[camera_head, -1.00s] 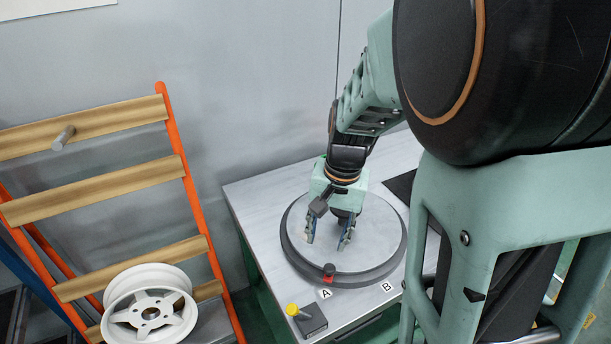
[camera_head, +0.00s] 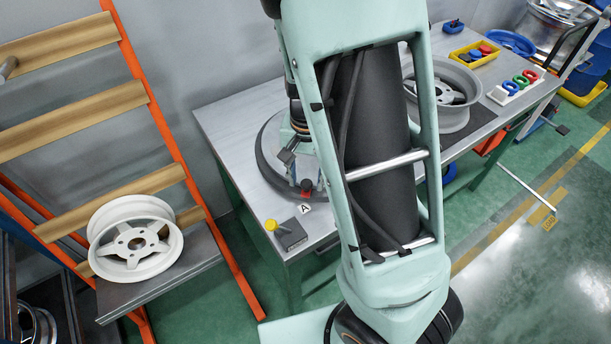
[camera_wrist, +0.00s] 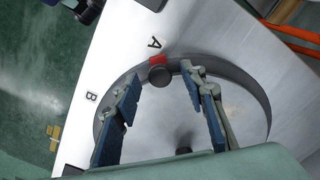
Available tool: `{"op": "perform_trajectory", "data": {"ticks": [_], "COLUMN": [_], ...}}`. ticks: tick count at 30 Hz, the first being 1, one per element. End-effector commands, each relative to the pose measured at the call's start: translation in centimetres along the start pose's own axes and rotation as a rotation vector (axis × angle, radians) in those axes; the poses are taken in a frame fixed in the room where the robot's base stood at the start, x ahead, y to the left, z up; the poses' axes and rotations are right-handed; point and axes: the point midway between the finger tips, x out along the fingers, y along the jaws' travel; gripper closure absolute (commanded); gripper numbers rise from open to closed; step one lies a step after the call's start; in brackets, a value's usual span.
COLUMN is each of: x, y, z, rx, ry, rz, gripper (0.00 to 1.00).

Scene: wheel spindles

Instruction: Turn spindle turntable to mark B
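The round grey turntable (camera_head: 262,178) is on the workbench, its disc mostly hidden by my arm in the head view; it also shows in the wrist view (camera_wrist: 250,105). A dark knob (camera_wrist: 159,76) with a red pointer (camera_wrist: 157,61) sits at its rim. The red pointer is at mark A (camera_wrist: 155,42). Mark B (camera_wrist: 91,97) is farther along the bench edge, left in the wrist view and hidden in the head view. My gripper (camera_wrist: 163,80) is open, with a finger on each side of the knob in the picture; no contact shows and its height is unclear.
A yellow button on a dark box (camera_head: 290,234) stands near the bench's front corner. A white wheel (camera_head: 135,240) rests on the rack at left.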

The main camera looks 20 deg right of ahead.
Motion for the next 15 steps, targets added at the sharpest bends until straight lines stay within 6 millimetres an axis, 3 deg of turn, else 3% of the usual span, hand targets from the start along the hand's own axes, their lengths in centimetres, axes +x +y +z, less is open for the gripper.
{"op": "perform_trajectory", "data": {"ticks": [10, 15], "x": [0.50, 0.49], "y": [-0.02, -0.02], "z": [0.01, 0.01], "rx": [-0.001, -0.001], "ry": [0.000, 0.000], "rz": [0.000, 0.000], "gripper": [0.61, 0.79]}}
